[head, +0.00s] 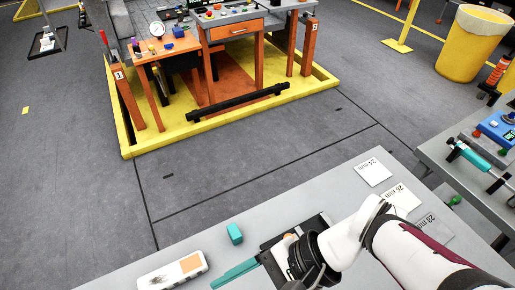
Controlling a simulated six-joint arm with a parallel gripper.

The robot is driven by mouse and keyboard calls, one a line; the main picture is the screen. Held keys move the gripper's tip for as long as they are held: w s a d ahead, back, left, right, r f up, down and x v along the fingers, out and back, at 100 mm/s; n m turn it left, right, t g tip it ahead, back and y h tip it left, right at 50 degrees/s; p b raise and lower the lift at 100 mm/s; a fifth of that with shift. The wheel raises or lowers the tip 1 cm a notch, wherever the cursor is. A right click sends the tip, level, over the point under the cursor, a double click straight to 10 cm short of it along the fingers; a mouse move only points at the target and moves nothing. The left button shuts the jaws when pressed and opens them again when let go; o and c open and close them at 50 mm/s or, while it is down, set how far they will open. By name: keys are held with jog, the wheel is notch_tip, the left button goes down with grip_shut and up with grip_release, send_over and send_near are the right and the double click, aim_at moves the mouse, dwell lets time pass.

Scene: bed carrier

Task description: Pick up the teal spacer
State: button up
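A small teal block (235,234), which looks like the teal spacer, stands on the light grey table (330,192) in the head view. A longer, flat teal piece (235,273) lies just below it, and its right end runs toward the dark parts at my gripper. My gripper (288,256) is low over the table, to the right of the block and apart from it. My arm and the dark wrist cover much of this spot. The fingertips cannot be made out, so I cannot tell their opening.
A white case (172,272) with an orange patch lies left of the block. Labels marked 24 mm (373,174), 26 mm (400,199) and 28 mm (434,227) are at the right. A side table (470,165) holds tools. The table between block and labels is mostly clear.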

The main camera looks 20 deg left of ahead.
jog(key=w+a+r+m+t+y, duration=0.1)
jog(key=w+a+m+y, duration=0.25)
jog(key=a, duration=0.25)
jog(key=w+a+m+y, duration=0.3)
jog(key=a+m+y, duration=0.15)
jog(key=a, duration=0.25)
jog(key=m+t+h, duration=0.1)
jog(key=m+t, duration=0.8)
jog(key=t, duration=0.2)
send_over(234, 232)
jog(key=s+a, duration=0.3)
jog(key=a, duration=0.2)
notch_tip(234, 232, down, 13)
jog(key=d+f+m+t+h, duration=0.1)
jog(key=d+f+h, duration=0.1)
jog(key=f, duration=0.1)
jog(key=w+d+f+m+t+h, duration=0.1)
jog(key=f+h, duration=0.1)
jog(key=f, duration=0.1)
jog(key=w+d+f+m+h, duration=0.1)
jog(key=d+f, duration=0.1)
jog(key=f, duration=0.1)
jog(key=shift+w+d+f+t+h, duration=0.2)
jog(key=shift+d+f+t+h, duration=0.1)
jog(key=shift+f+t+h, duration=0.1)
jog(key=x, duration=0.4)
jog(key=shift+w+a+f, duration=0.2)
jog(key=shift+w, duration=0.15)
grip_shut()
